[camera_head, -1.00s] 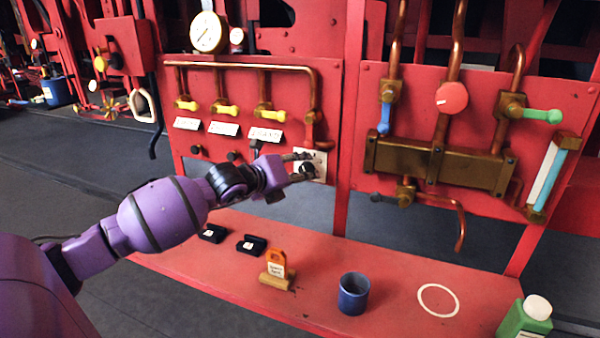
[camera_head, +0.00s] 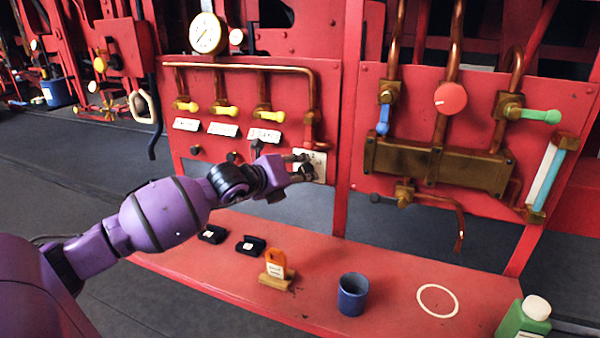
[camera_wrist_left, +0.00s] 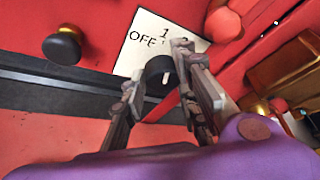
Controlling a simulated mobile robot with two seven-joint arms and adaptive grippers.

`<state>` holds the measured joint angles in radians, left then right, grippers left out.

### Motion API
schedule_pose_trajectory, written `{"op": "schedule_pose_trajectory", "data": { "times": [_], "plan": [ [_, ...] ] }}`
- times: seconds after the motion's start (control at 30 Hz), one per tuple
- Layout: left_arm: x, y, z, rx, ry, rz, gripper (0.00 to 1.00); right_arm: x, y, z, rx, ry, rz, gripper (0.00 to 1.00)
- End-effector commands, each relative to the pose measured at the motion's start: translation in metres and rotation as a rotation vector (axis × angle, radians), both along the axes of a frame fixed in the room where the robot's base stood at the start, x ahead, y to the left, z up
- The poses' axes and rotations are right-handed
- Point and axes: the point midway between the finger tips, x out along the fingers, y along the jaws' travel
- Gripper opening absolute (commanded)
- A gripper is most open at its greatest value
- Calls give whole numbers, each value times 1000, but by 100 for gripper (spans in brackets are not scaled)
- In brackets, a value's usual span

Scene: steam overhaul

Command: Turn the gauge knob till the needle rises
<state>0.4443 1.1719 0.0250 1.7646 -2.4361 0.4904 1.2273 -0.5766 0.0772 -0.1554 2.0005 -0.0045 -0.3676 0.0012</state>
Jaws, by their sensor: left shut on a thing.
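The gauge knob is a black dial in front of a white plate (camera_head: 317,163) marked OFF and 1 on the red panel. In the left wrist view the black knob (camera_wrist_left: 157,72), with a white pointer mark, sits between my left gripper's fingers (camera_wrist_left: 175,85). My left gripper (camera_head: 303,166) is shut on it, and the fingers hide part of the plate's markings. The round white gauge (camera_head: 206,33) stands at the panel's upper left; its needle is too small to read surely. My right gripper is not in view.
Yellow-handled valves (camera_head: 225,111) and a copper pipe are above my left gripper. A black knob (camera_wrist_left: 62,45) is beside it.

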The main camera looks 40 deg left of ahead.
Motion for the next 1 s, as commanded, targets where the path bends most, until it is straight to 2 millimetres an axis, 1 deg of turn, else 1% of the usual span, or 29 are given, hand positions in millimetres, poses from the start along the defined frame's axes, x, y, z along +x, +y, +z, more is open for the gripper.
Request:
{"op": "schedule_pose_trajectory", "data": {
  "times": [0.03, 0.27, 0.47, 0.73, 1.0],
  "plan": [
    [-1, 1, -5, 3, 10, 3, 2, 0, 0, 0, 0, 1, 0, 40],
    [-1, 1, -6, 17, 15, 4, 2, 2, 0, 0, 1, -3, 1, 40],
    [-1, 1, -6, 62, 29, 4, 2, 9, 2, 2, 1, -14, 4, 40],
    [-1, 0, -6, 233, 70, 3, 2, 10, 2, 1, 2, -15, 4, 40],
    [-1, -1, -5, 443, 121, 1, 2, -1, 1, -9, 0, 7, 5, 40]
  ]
}}
